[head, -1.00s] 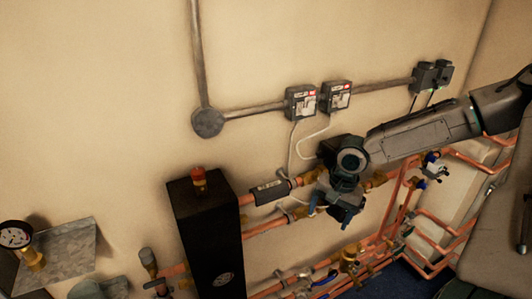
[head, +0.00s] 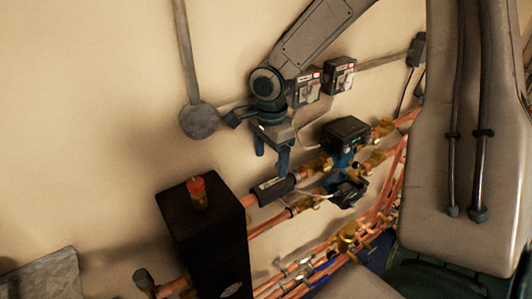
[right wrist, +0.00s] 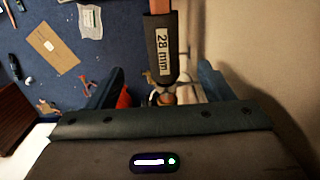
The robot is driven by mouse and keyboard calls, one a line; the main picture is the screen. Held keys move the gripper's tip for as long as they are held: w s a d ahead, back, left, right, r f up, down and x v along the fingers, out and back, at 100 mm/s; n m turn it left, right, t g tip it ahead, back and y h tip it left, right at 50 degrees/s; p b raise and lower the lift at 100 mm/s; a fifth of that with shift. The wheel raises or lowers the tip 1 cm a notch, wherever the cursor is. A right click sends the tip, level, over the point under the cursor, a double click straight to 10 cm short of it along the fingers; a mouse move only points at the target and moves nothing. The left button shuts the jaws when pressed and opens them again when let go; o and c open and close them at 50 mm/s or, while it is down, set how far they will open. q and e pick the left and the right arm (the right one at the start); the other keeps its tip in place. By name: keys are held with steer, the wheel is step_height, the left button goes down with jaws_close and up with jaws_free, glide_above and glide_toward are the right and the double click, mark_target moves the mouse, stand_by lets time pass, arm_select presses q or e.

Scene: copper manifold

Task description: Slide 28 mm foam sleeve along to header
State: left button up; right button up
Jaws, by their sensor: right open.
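The dark 28 mm foam sleeve (head: 275,189) with a white label is around the upper copper pipe, beside the tall black header (head: 207,240). A short length of bare copper (head: 248,201) shows between them. My right gripper (head: 271,160) is open and empty, fingers pointing down just above the sleeve. In the right wrist view the sleeve (right wrist: 163,48) reads "28 mm" and lies between and beyond the spread fingers (right wrist: 158,84), apart from both. A brass fitting (right wrist: 165,97) shows past the sleeve's lower end. My left gripper is out of view.
A black and blue pump (head: 346,140) and brass valves sit right of the sleeve. A second copper pipe (head: 268,226) runs below. Grey switch boxes (head: 339,75) and conduit are on the wall behind my right arm. The header has a red-topped fitting (head: 198,192).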

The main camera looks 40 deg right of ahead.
mark_target(269, 184)
step_height(269, 184, down, 2)
steer(key=shift+a+b, duration=0.1)
steer(key=shift+b, duration=0.75)
steer(key=f+b, duration=0.4)
steer(key=b, duration=0.1)
steer(key=shift+w+f+b, duration=0.2)
steer(key=shift+f+b, duration=0.1)
steer(key=shift+f, duration=0.05)
step_height(269, 184, down, 3)
steer(key=shift+r+b, duration=0.1)
steer(key=shift+b, duration=0.9)
steer(key=shift+f, duration=0.55)
steer(key=shift+c, duration=0.4)
steer(key=c, duration=1)
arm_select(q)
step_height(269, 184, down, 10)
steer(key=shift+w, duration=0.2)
arm_select(e)
steer(key=shift+o, duration=0.2)
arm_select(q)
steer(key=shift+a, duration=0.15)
